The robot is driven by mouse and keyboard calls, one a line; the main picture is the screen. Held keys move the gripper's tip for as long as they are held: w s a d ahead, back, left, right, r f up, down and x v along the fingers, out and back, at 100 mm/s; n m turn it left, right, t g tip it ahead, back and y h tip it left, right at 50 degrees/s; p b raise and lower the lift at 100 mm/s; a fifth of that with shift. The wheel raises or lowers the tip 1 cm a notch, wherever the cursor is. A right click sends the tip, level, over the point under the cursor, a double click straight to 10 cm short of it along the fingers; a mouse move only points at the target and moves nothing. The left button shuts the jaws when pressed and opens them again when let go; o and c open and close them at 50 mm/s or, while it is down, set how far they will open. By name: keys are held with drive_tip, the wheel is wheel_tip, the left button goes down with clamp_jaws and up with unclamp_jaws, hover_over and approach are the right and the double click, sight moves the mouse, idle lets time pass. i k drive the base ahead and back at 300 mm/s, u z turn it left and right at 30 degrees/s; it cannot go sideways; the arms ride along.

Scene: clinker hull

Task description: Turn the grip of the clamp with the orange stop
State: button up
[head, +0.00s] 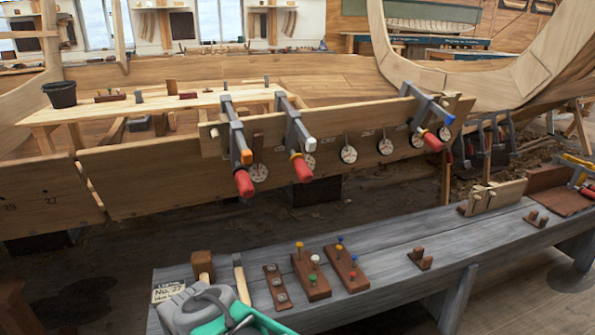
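Three grey clamps with red grips sit along the upper edge of the wooden hull plank. The clamp with the orange stop (234,125) is the leftmost. Its orange stop (246,157) is at the near end of its bar, and its red grip (244,184) hangs just below, in front of the plank. The middle clamp (294,122) has a white stop and the right clamp (428,104) has a blue stop. A grey and teal part of my arm shows at the bottom left, over the bench. I see no gripper fingers, and nothing touches the orange-stop clamp's grip.
The grey bench (385,238) runs below the plank, bearing a mallet (203,266), pegged wooden blocks (311,275) and a label card (168,291). Round white discs (348,154) hang along the plank. The space before the left clamp's grip looks clear.

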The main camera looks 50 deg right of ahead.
sight(244, 183)
drive_tip(key=u, duration=0.75)
drive_tip(key=k, duration=0.5)
drive_tip(key=z, duration=0.05)
